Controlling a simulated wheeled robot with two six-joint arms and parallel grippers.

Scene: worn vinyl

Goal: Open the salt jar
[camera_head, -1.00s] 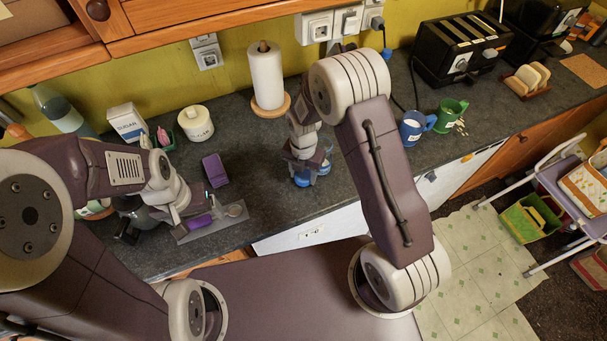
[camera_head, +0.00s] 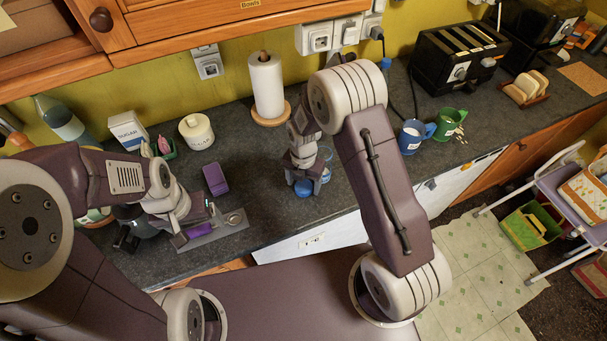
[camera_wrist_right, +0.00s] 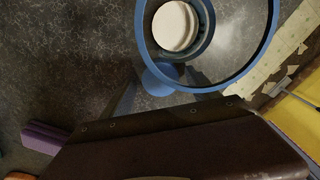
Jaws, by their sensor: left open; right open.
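The salt jar (camera_head: 326,172) appears as a glass jar with blue parts beside my right gripper in the head view, largely hidden by that gripper. In the right wrist view, a large blue ring (camera_wrist_right: 273,45) is close to the camera. Behind it, a smaller blue ring surrounds a round white surface (camera_wrist_right: 175,26). The large ring looks like the lid raised, but I cannot tell surely. My right gripper (camera_head: 304,184) is open, pointing down, with a blue piece (camera_head: 303,189) between or behind its fingers. My left gripper (camera_head: 127,235) is open, low over the left counter, partly hidden.
A grey tray (camera_head: 232,236) is near my left gripper. Blue (camera_head: 411,137) and green (camera_head: 449,122) mugs stand right.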

